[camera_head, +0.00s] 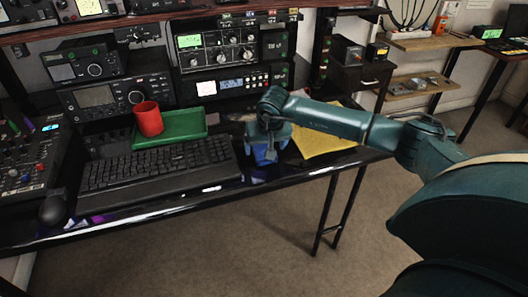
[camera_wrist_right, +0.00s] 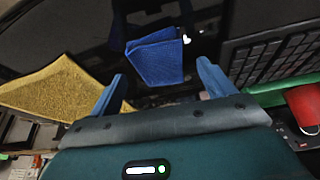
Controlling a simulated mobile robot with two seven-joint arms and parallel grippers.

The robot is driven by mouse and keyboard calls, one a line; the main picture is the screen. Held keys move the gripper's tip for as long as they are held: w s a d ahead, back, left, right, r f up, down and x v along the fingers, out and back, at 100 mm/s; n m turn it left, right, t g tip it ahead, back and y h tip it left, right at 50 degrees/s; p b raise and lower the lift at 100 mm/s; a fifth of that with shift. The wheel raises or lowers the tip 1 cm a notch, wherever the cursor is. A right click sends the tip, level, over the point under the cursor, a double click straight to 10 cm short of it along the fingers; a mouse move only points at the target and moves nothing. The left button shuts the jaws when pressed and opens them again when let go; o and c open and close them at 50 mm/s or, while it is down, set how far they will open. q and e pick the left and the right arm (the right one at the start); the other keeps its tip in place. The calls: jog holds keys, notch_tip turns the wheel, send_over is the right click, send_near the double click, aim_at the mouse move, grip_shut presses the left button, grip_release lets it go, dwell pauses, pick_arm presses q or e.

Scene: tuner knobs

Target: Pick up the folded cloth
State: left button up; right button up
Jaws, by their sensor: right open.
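The folded cloth is blue and lies on the black desk. In the right wrist view the folded cloth (camera_wrist_right: 155,57) sits ahead of the fingertips, roughly between them. In the head view the blue cloth (camera_head: 264,154) is partly hidden under my right gripper (camera_head: 266,152). My right gripper, also in the right wrist view (camera_wrist_right: 160,85), is open with nothing between its fingers. It is above the cloth; I cannot tell the exact gap. My left gripper is not in view.
A yellow cloth (camera_head: 328,138) lies right of the blue one. A black keyboard (camera_head: 158,167) lies to the left, with a red mug (camera_head: 148,119) on a green tray (camera_head: 190,124) behind it. Radio units (camera_head: 215,45) stand along the back. The desk's front edge is close to the cloth.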

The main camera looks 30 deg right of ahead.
jog(key=shift+x, duration=1.05)
jog(key=c, duration=1.1)
jog(key=shift+o, duration=0.2)
notch_tip(320, 180, up, 10)
